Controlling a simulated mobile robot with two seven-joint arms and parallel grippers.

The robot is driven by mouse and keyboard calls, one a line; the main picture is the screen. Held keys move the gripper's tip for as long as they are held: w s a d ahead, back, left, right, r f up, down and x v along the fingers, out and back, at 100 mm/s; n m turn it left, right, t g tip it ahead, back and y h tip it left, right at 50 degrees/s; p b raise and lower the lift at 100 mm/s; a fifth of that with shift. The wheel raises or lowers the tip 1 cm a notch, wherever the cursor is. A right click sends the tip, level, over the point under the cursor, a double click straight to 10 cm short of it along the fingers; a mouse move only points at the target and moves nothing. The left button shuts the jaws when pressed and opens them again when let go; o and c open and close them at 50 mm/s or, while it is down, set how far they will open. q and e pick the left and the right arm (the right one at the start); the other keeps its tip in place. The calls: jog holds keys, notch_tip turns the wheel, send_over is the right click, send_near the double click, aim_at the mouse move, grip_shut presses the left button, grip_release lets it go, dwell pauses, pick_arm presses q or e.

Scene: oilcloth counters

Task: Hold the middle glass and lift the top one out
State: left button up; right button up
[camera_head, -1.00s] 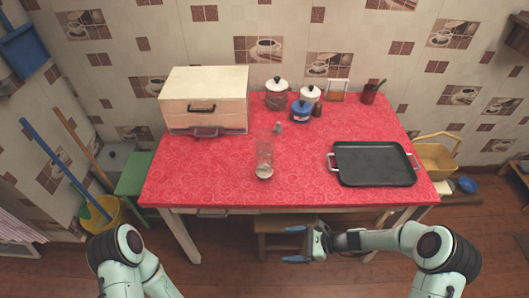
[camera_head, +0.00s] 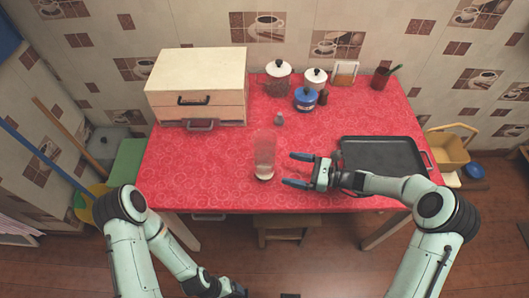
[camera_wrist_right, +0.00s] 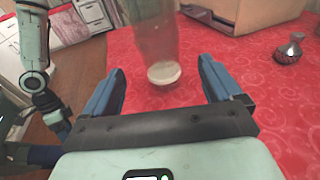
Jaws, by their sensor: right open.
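A tall clear stack of nested glasses (camera_head: 265,152) stands upright on the red tabletop, left of the middle of the table in the head view. Its separate rims are hard to tell apart. A pale base shows at its bottom. My right gripper (camera_head: 291,170) is open and empty just right of the stack, its blue fingers pointing at it. In the right wrist view the glass stack (camera_wrist_right: 158,45) shows ahead, between the open fingers (camera_wrist_right: 162,68) and apart from them. My left gripper (camera_head: 228,291) is low at the bottom edge, below the table front; its fingers do not show clearly.
A black tray (camera_head: 380,154) lies right of my right gripper, under the forearm's far side. A drawer box (camera_head: 197,85) stands at the back left. The front left tabletop is clear.

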aim_at(268, 164)
jog(key=shift+b+x, duration=0.75)
jog(key=shift+x, duration=3.65)
jog(key=shift+s, duration=0.1)
jog(key=c, duration=0.6)
jog(key=o, duration=0.5)
